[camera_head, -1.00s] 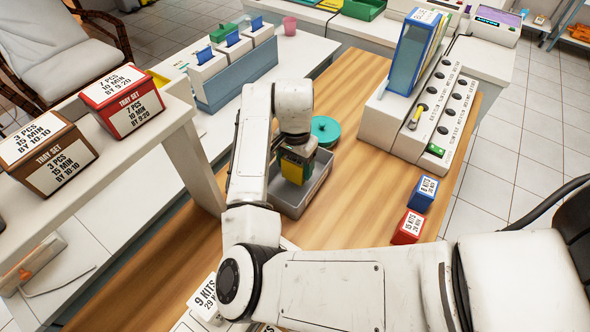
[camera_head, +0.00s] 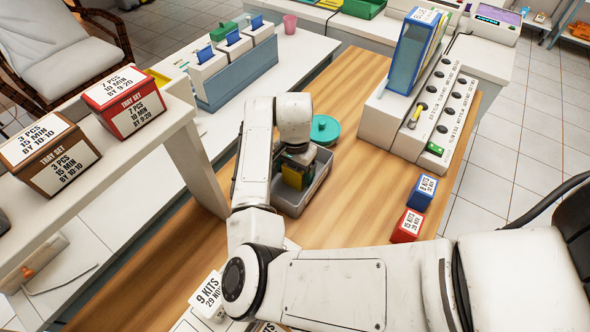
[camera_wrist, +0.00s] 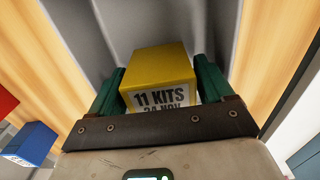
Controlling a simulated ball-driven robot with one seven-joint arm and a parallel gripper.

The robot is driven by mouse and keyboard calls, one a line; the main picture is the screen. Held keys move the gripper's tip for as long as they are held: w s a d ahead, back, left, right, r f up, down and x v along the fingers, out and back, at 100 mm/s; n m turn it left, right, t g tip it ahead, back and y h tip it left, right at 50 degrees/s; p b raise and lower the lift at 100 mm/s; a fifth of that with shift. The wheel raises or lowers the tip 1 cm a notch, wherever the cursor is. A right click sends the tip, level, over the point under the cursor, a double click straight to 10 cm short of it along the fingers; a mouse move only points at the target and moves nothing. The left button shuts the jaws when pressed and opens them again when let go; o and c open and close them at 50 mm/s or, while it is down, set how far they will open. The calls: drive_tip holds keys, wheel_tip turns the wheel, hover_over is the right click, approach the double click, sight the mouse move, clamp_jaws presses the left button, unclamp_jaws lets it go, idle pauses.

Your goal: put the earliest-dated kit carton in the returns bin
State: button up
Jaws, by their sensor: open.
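A yellow kit carton (camera_wrist: 158,66) with a white label reading "11 KITS 24 NOV" sits between the green fingers of my gripper (camera_wrist: 160,72) in the wrist view. My gripper is open, with a finger on either side of the carton. In the head view the carton (camera_head: 294,177) is inside the grey bin (camera_head: 318,187), below my wrist. A blue carton (camera_head: 422,193) and a red carton (camera_head: 407,227) stand on the wooden table to the right; their dates are too small to read surely.
A teal round lid (camera_head: 325,130) lies behind the bin. Tray-set boxes (camera_head: 124,102) sit on a raised shelf at left. Wood is bare between bin and red carton.

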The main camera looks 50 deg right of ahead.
wheel_tip(320, 180, up, 12)
drive_tip(key=b, duration=0.1)
drive_tip(key=shift+r, duration=0.15)
idle(0.3)
